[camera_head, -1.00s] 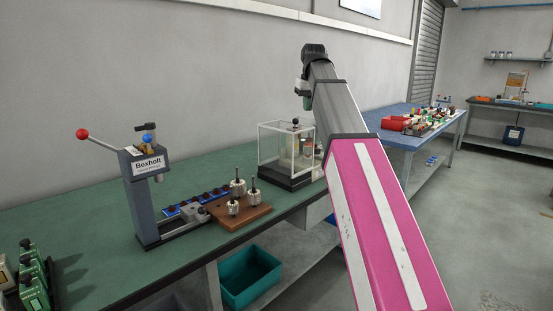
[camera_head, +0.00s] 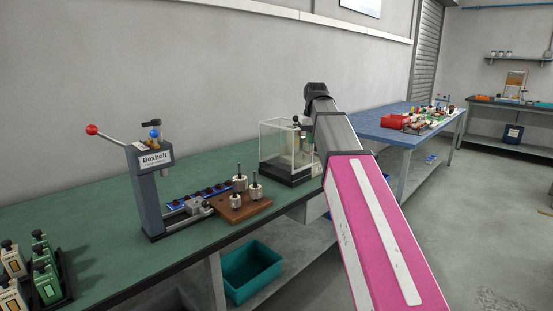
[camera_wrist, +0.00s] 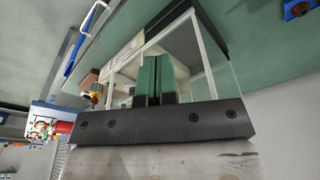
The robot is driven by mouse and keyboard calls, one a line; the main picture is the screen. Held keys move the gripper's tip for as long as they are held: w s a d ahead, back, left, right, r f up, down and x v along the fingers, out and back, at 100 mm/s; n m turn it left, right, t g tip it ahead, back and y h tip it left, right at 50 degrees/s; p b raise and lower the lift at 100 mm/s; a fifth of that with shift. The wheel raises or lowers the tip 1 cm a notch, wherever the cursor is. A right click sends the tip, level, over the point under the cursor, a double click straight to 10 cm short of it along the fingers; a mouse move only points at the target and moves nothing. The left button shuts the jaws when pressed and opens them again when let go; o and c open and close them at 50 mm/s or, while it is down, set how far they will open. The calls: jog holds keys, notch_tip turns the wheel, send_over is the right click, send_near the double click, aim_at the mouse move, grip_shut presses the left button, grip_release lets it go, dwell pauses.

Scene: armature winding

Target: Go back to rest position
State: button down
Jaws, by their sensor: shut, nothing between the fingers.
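My gripper (camera_wrist: 155,64) shows in the wrist view as two green fingers pressed together with nothing between them. In the head view my pink and grey arm reaches up from the lower right, and its gripper is not clearly seen, hidden behind the arm. Just beyond the fingers in the wrist view is a clear-walled case (camera_wrist: 208,60). The same case (camera_head: 284,142) stands on the green bench in the head view, close to the left of my arm. I cannot tell the gap between fingers and case.
A grey press (camera_head: 148,195) with a red-knobbed lever stands on the green bench (camera_head: 90,205). Beside it a wooden block (camera_head: 232,212) holds three metal armatures. Green units (camera_head: 44,268) stand at the lower left. A teal bin (camera_head: 250,270) sits below. A blue table (camera_head: 380,122) lies behind my arm.

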jog(key=s+d+f, duration=0.2)
jog(key=s+f, duration=0.5)
jog(key=f, duration=0.8)
jog(key=s+d+f+m+g, duration=0.1)
jog(key=s+f, duration=0.6)
jog(key=f, duration=0.8)
jog(key=s+d+f+m+g, duration=0.1)
jog(key=s+d+f, duration=0.2)
jog(key=s+f, duration=0.4)
notch_tip(320, 180, down, 8)
jog(key=shift+f, duration=0.2)
